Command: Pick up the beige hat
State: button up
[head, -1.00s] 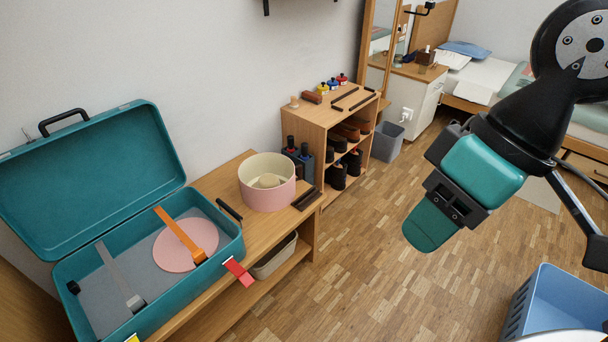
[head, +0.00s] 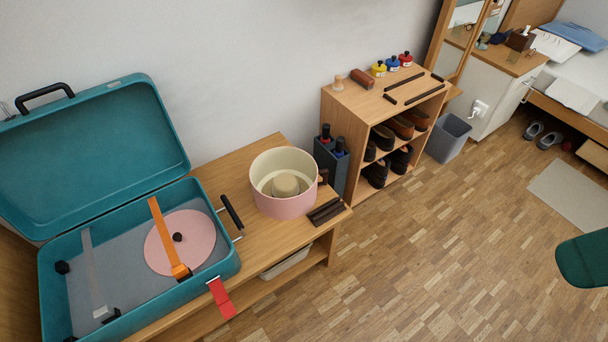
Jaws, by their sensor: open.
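The beige hat (head: 286,184) sits inside a round pink box (head: 283,205) with a cream inner wall. Its rounded crown shows in the middle of the box; the lower part is partly hidden by the near wall. The box is open at the top and stands on a low wooden bench.
An open teal suitcase (head: 232,262) with a pink disc (head: 200,240) lies left of the box on the bench (head: 243,163). Dark bars (head: 325,211) lie to its right. A wooden shoe shelf (head: 343,108) and a grey bin (head: 447,138) stand behind.

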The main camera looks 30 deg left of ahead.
aim_at(285, 185)
jog(key=u, duration=0.2)
jog(key=i, duration=0.7)
jog(key=u, duration=1)
jog(key=i, duration=0.55)
jog(key=u, duration=0.45)
